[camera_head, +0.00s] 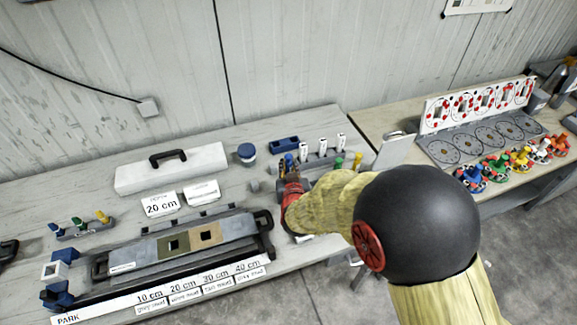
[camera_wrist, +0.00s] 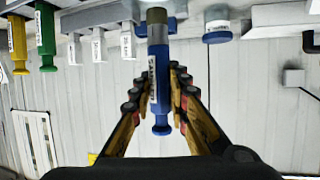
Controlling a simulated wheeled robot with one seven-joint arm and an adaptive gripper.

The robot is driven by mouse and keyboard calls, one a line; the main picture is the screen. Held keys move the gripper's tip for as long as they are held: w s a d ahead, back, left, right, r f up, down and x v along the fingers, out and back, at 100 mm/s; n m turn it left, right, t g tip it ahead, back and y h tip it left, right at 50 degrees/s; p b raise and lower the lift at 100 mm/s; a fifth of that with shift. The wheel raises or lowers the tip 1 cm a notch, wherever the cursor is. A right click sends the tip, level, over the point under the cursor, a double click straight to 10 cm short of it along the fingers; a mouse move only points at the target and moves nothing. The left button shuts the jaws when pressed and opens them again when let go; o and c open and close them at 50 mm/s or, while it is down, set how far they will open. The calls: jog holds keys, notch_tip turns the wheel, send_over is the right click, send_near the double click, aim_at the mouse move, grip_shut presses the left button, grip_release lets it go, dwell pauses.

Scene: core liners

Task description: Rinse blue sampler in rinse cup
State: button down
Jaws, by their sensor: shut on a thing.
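My gripper (camera_wrist: 160,80) is shut on the blue sampler (camera_wrist: 158,90), a blue rod with a white label and a grey-brown tip. The sampler stands upright in the picture between the fingers, with its tip at the top. In the head view my gripper (camera_head: 291,190) is over the bench, with a bit of the blue sampler (camera_head: 289,160) showing above it; my arm hides much of this area. A blue-and-white cup (camera_head: 246,153), perhaps the rinse cup, stands left of my gripper. It also shows in the wrist view (camera_wrist: 217,30), to the right of the sampler and apart from it.
A blue tray (camera_head: 284,145) lies behind my gripper. White labelled tubes (camera_head: 323,147) stand beside it. A green sampler (camera_head: 338,164) and a yellow sampler (camera_head: 357,161) stand to the right. A white case (camera_head: 171,170) and a long core tray (camera_head: 233,226) are at left.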

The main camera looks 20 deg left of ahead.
jog(key=shift+f+b, duration=2.3)
jog(key=shift+f, duration=0.75)
jog(key=shift+f+b, duration=0.6)
jog(key=shift+f, duration=0.1)
jog(key=shift+r, duration=0.1)
jog(key=shift+r+p, duration=0.4)
jog(key=shift+r, duration=0.25)
jog(key=shift+f, duration=0.15)
jog(key=shift+f+b, duration=0.6)
jog(key=shift+b, duration=0.05)
jog(key=shift+r, duration=0.2)
